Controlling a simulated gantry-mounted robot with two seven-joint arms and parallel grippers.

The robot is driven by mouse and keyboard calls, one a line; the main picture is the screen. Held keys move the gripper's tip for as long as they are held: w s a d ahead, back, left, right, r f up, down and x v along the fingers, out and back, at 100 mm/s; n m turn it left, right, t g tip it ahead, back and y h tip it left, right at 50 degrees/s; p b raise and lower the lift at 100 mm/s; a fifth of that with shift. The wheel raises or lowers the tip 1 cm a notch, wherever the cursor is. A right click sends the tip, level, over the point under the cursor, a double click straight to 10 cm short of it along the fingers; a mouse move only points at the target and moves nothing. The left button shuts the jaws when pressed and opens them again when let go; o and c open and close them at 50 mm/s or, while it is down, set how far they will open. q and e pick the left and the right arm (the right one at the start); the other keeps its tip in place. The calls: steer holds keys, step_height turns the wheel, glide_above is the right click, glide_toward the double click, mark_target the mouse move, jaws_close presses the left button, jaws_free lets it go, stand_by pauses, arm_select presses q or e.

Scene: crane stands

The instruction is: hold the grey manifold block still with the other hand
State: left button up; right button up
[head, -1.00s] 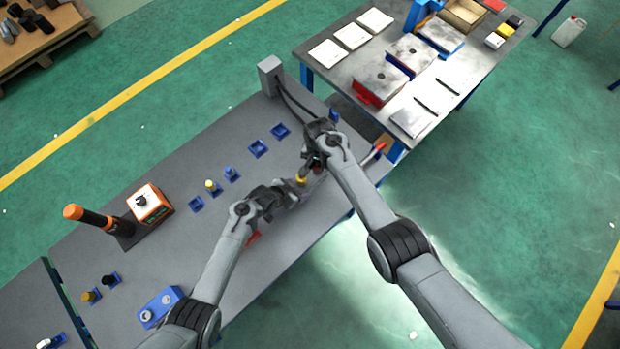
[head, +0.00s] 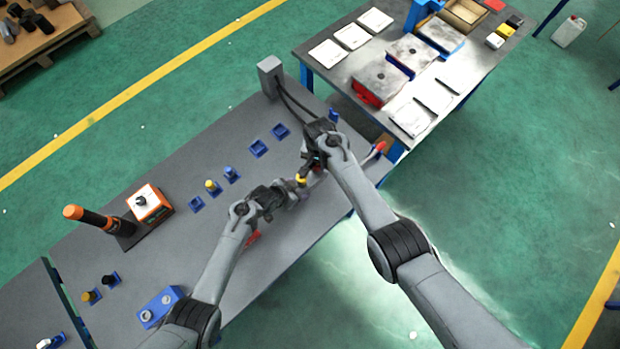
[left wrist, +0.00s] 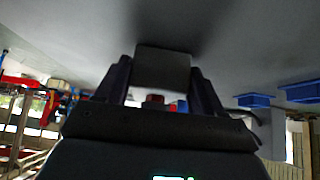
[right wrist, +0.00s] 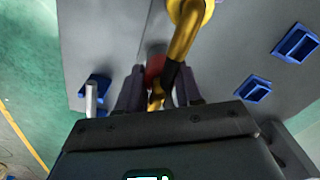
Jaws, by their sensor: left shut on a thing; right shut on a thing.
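My left gripper (head: 296,192) is shut on the grey manifold block, low over the grey bench. In the left wrist view the block (left wrist: 162,70) sits between the fingers (left wrist: 162,88). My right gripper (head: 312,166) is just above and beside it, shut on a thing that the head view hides. In the right wrist view a brass-yellow curved piece with a black part (right wrist: 183,45) runs past the fingers (right wrist: 157,85), with a red part (right wrist: 155,68) between them. A yellow round end (head: 301,180) shows between the grippers. Whether it touches the block is unclear.
Blue holders (head: 258,148) stand along the bench's far side. An orange-and-white device (head: 148,202) and an orange-handled tool (head: 88,217) stand at left. A grey post (head: 270,76) with dark cables is at the bench's far end. A second table (head: 330,75) holds trays and plates.

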steer(key=shift+r, duration=0.15)
steer(key=shift+r, duration=2.35)
arm_select(q)
steer(key=o, duration=1.3)
steer(key=shift+o, duration=0.2)
steer(key=shift+r, duration=0.15)
arm_select(e)
steer(key=shift+r+p, duration=0.4)
arm_select(q)
steer(key=w+d+r+p+v, duration=0.1)
steer(key=p+v, duration=0.2)
steer(key=v, duration=1.2)
steer(key=shift+d+r+p, duration=0.2)
steer(key=shift+r+p, duration=0.2)
steer(key=shift+r, duration=0.05)
arm_select(e)
steer(key=shift+r, duration=1.65)
